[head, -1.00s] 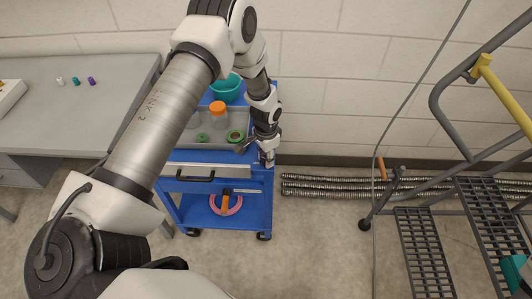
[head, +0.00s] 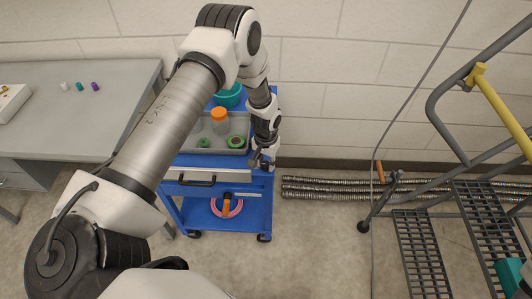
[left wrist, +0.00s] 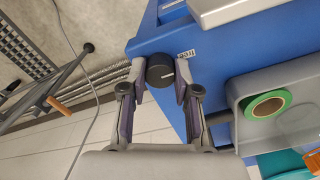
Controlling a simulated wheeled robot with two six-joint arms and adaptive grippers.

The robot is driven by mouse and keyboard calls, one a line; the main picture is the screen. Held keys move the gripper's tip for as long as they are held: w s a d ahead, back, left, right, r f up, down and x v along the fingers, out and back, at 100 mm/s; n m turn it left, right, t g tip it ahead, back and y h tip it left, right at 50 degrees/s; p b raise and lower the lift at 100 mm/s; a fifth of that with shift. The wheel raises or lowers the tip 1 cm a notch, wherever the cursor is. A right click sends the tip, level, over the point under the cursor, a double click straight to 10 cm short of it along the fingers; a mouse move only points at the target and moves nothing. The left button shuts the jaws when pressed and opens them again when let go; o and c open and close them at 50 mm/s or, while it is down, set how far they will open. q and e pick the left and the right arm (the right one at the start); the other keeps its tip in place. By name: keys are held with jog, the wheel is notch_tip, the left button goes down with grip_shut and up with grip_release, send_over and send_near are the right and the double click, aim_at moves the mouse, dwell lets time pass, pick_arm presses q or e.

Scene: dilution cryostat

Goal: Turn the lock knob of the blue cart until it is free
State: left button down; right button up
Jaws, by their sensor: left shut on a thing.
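The blue cart (head: 250,205) stands against the wall in the head view; its blue side also fills much of the left wrist view (left wrist: 215,60). The lock knob (left wrist: 160,71) is a dark round knob at the cart's corner, next to a small white label. My left gripper (left wrist: 158,80) is shut on the knob, with one finger on each side of it. In the head view my left gripper (head: 262,160) is at the cart's right front corner, and the knob is hidden there. My right gripper is not in view.
A grey tray on the cart holds an orange-capped jar (head: 219,116) and a green tape roll (head: 237,141). A grey bench (head: 70,110) stands left. Ribbed hoses (head: 330,190) lie along the wall, and a metal stair frame (head: 425,250) stands right. Floor between is clear.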

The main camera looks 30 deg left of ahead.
aim_at(266, 164)
pick_arm(q)
jog(key=shift+s+f, duration=0.15)
jog(key=shift+s, duration=0.1)
jog(key=c, duration=0.9)
grip_release()
jog(key=shift+o, duration=0.2)
jog(key=shift+w, duration=0.15)
jog(key=shift+r, duration=0.25)
notch_tip(266, 164, up, 12)
jog(key=shift+f, duration=0.2)
